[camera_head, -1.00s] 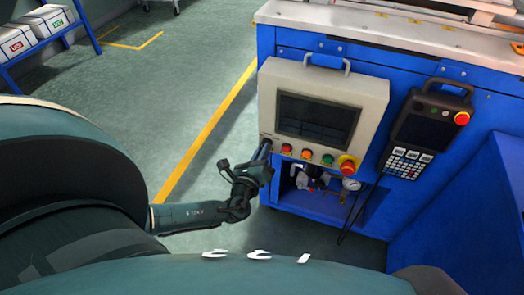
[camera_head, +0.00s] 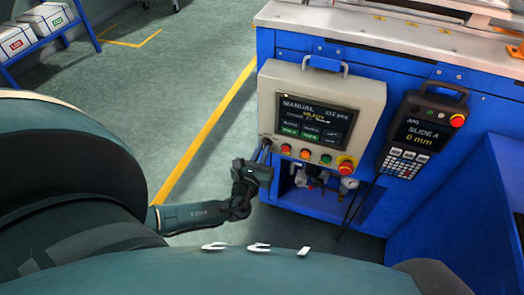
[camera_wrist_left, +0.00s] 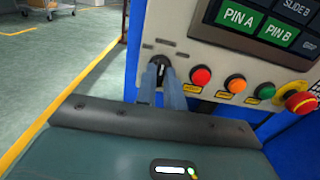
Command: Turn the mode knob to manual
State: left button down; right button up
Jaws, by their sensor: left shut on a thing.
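The mode knob (camera_wrist_left: 160,61) is a dark knob at the lower left of the grey control panel (camera_head: 368,120), left of the red button. My left gripper (camera_head: 263,150) is at it, and in the left wrist view its two blue-grey fingers (camera_wrist_left: 163,78) are shut on the knob, partly hiding it. The panel screen (camera_head: 313,120) is lit and reads MANUAL at the top, with green tiles below. My right gripper is not in view.
Red, orange and green buttons (camera_head: 305,154) and a red emergency stop (camera_head: 345,167) sit right of the knob. A lit teach pendant (camera_head: 416,134) hangs further right on the blue machine.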

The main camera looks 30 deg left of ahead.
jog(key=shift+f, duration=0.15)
pick_arm(q)
jog(key=c, duration=1.8)
grip_release()
jog(key=shift+c, duration=0.2)
jog(key=o, duration=0.3)
jog(key=shift+o, duration=0.2)
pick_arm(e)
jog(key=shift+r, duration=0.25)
pick_arm(q)
jog(key=v, duration=1.3)
jog(key=shift+p, duration=0.4)
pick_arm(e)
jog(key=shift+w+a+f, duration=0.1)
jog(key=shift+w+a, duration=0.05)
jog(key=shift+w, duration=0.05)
pick_arm(q)
jog(key=shift+s, duration=0.15)
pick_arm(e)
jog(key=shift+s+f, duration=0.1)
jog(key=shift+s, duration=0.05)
